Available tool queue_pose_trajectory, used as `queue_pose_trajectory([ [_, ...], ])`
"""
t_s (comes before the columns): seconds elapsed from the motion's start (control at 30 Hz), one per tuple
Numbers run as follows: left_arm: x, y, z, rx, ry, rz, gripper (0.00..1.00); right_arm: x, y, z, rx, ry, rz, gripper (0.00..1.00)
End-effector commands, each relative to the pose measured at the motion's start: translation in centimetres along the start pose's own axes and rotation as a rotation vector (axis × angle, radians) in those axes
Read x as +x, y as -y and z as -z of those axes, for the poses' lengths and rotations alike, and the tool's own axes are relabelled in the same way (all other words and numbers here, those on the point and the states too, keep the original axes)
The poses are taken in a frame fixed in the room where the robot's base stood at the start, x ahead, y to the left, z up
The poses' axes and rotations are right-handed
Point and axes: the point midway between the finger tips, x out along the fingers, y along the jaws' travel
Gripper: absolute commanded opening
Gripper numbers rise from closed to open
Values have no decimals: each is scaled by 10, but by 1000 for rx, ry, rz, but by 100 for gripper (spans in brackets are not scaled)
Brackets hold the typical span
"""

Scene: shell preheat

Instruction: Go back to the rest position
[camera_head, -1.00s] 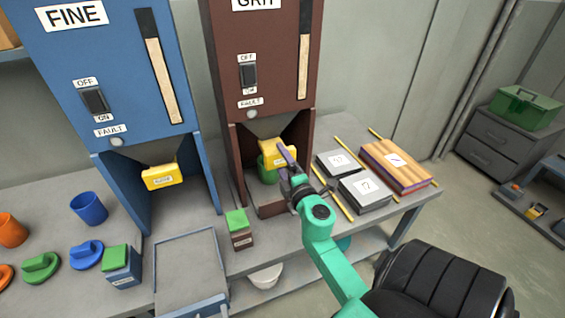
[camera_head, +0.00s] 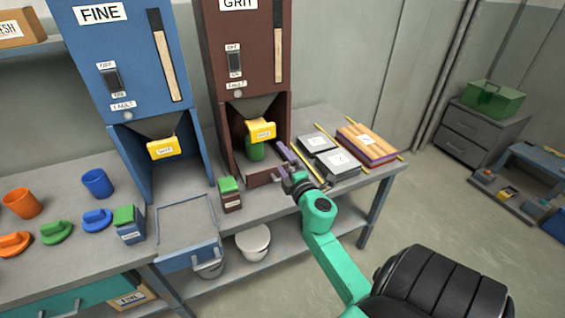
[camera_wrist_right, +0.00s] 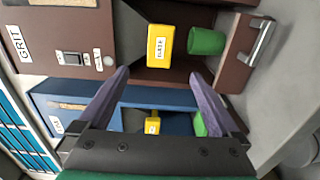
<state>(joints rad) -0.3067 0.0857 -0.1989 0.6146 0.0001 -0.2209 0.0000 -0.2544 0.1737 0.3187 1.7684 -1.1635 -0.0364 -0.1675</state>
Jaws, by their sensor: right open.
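My right gripper (camera_head: 283,164) is open and empty, in front of the brown GRIT dispenser (camera_head: 243,60). Its two purple fingers also show spread in the right wrist view (camera_wrist_right: 157,95). A green cup (camera_head: 256,151) stands in the GRIT bay under the yellow gate (camera_head: 262,130). In the right wrist view the green cup (camera_wrist_right: 206,41) is beyond the fingers, apart from them. My left gripper is not in view.
The blue FINE dispenser (camera_head: 120,60) stands to the left. Blue cup (camera_head: 98,183), orange cup (camera_head: 22,203) and lids sit on the bench. Small green-topped boxes (camera_head: 230,195) stand near the front.

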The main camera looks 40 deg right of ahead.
Motion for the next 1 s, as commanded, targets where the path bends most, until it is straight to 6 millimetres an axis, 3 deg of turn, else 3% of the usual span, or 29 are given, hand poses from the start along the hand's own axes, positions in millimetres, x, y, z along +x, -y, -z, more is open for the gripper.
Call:
queue_pose_trajectory([
  [0.17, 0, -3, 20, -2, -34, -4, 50, 0, 0, 0, 0, 0, 0, 99],
  [0.4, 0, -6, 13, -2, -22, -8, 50, -1, -1, 0, 10, 6, 0, 99],
  [0.53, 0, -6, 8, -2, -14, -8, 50, -14, -2, -10, 185, 114, 24, 99],
  [0.67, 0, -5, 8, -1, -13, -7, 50, -52, 34, -13, 559, 323, 209, 99],
  [0.8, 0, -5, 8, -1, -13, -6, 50, -105, 89, 16, 830, 476, 512, 99],
  [1.0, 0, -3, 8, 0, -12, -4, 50, -170, 128, 61, 975, 571, 849, 99],
])
